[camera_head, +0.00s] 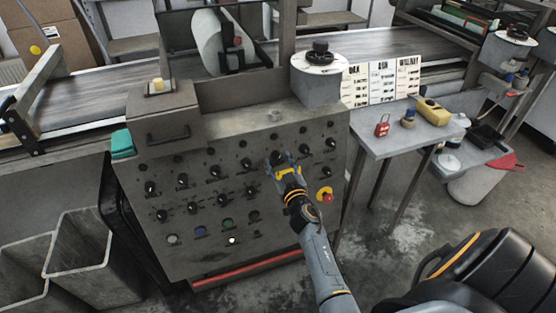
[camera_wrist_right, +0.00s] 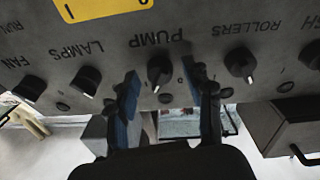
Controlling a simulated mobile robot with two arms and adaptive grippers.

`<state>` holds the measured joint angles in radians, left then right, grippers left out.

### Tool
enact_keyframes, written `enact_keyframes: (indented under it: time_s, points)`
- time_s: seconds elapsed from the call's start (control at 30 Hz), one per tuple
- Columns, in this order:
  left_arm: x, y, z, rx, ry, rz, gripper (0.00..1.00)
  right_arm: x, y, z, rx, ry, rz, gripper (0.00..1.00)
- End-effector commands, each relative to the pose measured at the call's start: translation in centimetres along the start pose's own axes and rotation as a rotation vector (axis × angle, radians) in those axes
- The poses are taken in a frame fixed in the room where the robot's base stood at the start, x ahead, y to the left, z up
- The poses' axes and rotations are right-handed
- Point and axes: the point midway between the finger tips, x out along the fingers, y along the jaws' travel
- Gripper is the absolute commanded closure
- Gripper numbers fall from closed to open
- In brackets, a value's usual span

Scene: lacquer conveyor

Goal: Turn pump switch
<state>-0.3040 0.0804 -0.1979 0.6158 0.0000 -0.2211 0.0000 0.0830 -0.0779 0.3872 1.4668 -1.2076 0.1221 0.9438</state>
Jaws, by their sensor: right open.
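The grey control panel (camera_head: 190,245) carries rows of black rotary switches in the head view. My right gripper (camera_head: 281,162) is at the panel's right part, in front of the switches, and largely hides the one behind it. In the right wrist view the picture is upside down, and the black pump switch (camera_wrist_right: 159,72) sits under the label PUMP. My right gripper (camera_wrist_right: 165,88) is open there, with one blue-padded finger on each side of the pump switch. Whether the fingers touch it, I cannot tell. My left gripper is not in view.
The rollers switch (camera_wrist_right: 240,64) and lamps switch (camera_wrist_right: 86,81) flank the pump switch. A side table (camera_head: 375,140) with a red padlock (camera_head: 382,126) stands to the right. Metal bins (camera_head: 85,250) are at left.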

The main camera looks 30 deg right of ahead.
Motion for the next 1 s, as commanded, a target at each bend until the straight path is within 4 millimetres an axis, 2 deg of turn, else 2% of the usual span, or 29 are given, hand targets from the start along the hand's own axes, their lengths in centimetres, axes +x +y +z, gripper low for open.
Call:
enact_keyframes:
  time_s: [0.07,0.3,0.33,0.67,1.0]
  points:
    - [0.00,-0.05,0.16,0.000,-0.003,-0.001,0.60,-0.01,0.00,0.01,0.000,0.000,0.000,0.49]
    - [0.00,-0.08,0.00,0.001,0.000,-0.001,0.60,0.00,-0.01,0.01,-0.001,0.000,0.000,0.98]
    - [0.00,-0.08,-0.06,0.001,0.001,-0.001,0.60,0.00,-0.02,0.01,-0.001,0.000,0.000,1.00]
    - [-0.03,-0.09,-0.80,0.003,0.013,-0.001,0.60,0.02,0.04,0.01,-0.038,0.002,-0.007,1.00]
    - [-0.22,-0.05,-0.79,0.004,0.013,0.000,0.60,0.04,0.21,-0.04,-0.252,0.016,-0.044,1.00]
